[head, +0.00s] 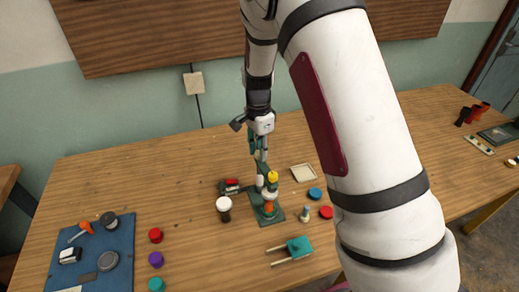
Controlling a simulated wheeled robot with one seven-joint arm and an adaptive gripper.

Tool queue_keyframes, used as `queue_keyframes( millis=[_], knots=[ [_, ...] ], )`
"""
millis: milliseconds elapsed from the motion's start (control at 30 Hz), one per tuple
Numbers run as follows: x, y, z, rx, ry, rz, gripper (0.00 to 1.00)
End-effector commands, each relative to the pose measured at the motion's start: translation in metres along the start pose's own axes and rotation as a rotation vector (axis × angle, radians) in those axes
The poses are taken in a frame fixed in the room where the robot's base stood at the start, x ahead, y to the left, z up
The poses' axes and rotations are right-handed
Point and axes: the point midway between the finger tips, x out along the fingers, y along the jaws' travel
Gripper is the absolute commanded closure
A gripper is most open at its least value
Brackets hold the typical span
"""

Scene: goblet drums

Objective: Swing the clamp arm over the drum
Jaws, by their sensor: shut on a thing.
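A green fixture (277,216) stands on the wooden table in the middle of the head view. A small goblet drum (268,207) with an orange body and a pale top stands upright on it. The clamp arm (261,180) rises pale at the back left of the fixture, with a yellow part (272,176) close beside it above the drum. My gripper (261,157) points down from above, behind and slightly left of the drum. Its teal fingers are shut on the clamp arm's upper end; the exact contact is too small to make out.
A dark drum with a white top (224,207) stands just left of the fixture. A red and dark item (232,186), a beige tray (303,172), blue and red discs (326,212) and a teal tool (298,247) surround it. A blue mat (120,240) with parts lies front left.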

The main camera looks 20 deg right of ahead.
Motion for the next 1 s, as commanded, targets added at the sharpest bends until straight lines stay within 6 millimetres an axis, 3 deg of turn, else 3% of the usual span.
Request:
queue_keyframes(
  millis=[733,767,833,1000],
  knots=[
    [0.0002,-0.0008,0.0011,0.091,-0.005,-0.001,1.00],
    [0.0003,-0.0008,0.0011,0.091,-0.005,-0.001,0.72],
    [0.0002,-0.0007,0.0010,0.091,-0.005,-0.001,0.57],
    [0.0001,-0.0005,0.0005,0.090,-0.004,-0.001,0.54]
  ],
)
